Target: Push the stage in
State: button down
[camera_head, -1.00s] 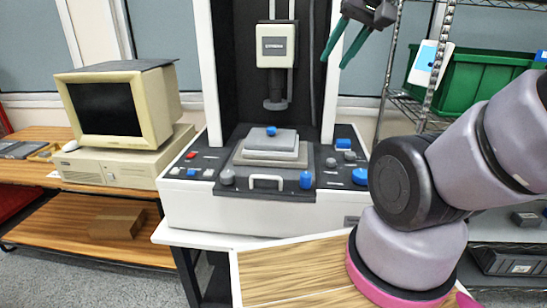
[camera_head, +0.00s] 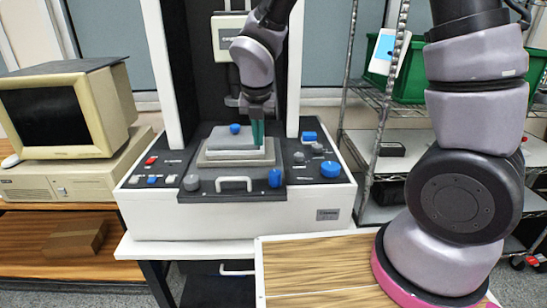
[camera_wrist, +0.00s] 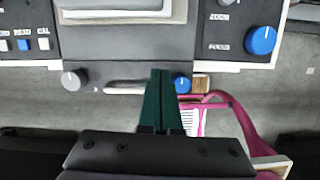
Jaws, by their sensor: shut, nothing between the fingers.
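The stage (camera_head: 215,197) is a dark grey slide on the white measuring machine, with a white handle (camera_head: 235,184) on its front face. A stepped grey block (camera_head: 228,140) with a blue knob (camera_head: 235,128) sits on it. My gripper (camera_head: 258,146) is shut and empty, its green fingers in front of the block's right side in the head view. In the wrist view my gripper (camera_wrist: 160,73) overlaps the stage's front edge (camera_wrist: 125,76) and partly covers the handle (camera_wrist: 122,89). I cannot tell whether the fingers touch anything.
A grey knob (camera_head: 191,182) and a blue knob (camera_head: 275,178) flank the handle. Button panels lie on both sides of the stage. The machine's white column (camera_head: 295,70) stands close beside my arm. An old computer (camera_head: 65,110) is at the left. A wooden board (camera_head: 320,265) lies in front.

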jog(key=f+n, duration=0.1)
jog(key=f, duration=0.1)
send_near(259, 168)
jog(key=s+f, duration=0.2)
jog(key=f, duration=0.1)
jog(key=s+f, duration=0.1)
jog(key=f, duration=0.1)
jog(key=shift+f, duration=0.25)
jog(key=w, duration=0.2)
jog(key=shift+w+r, duration=0.1)
jog(key=shift+w, duration=0.9)
jog(key=w, duration=1.3)
jog(key=shift+d, duration=0.3)
jog(key=shift+s, duration=0.1)
